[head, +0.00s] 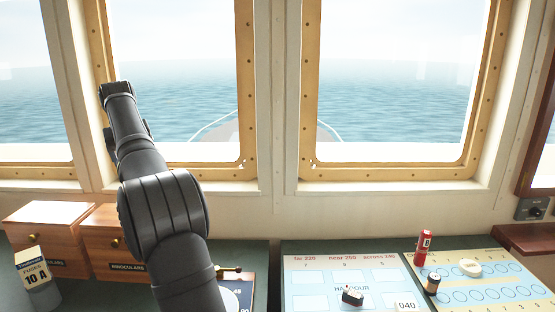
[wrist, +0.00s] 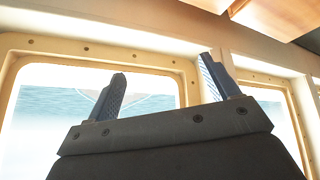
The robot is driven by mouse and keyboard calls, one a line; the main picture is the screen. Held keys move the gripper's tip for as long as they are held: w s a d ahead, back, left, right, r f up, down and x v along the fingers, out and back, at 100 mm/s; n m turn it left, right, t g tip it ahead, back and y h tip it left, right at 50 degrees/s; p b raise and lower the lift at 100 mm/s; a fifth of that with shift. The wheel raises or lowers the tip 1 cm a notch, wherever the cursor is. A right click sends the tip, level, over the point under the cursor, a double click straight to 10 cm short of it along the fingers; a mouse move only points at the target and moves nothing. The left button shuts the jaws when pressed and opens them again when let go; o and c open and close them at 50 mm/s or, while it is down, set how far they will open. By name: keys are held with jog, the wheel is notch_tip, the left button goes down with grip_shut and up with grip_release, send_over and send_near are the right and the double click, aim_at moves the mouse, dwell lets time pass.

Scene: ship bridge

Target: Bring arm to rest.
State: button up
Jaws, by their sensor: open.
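My arm rises from the bottom of the head view and reaches up and away in front of the left window. The gripper end is hidden behind the arm's links in that view. In the wrist view my gripper (wrist: 160,90) shows two fingers set wide apart, with nothing between them. The fingers point up toward the window frames, clear of any object.
Two wooden binoculars boxes (head: 100,240) stand at the left, by a labelled container (head: 36,280). A harbour chart (head: 325,265) with a small ship model (head: 352,298) lies in front. Right of it are a red cylinder (head: 424,249), a dark cylinder (head: 431,284) and a cream ring (head: 470,267).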

jog(key=w+d+r+m+h, duration=0.1)
jog(key=d+r, duration=0.3)
jog(key=d, duration=1.1)
jog(key=w+d+r+m+h, duration=0.1)
jog(key=d+r, duration=0.4)
jog(key=d, duration=1)
jog(key=w+d+r+m+h, duration=0.2)
jog(key=d+r+m, duration=0.3)
jog(key=d, duration=1)
jog(key=shift+w+d+r, duration=0.15)
jog(key=shift+w+r, duration=0.1)
jog(key=shift+w, duration=0.1)
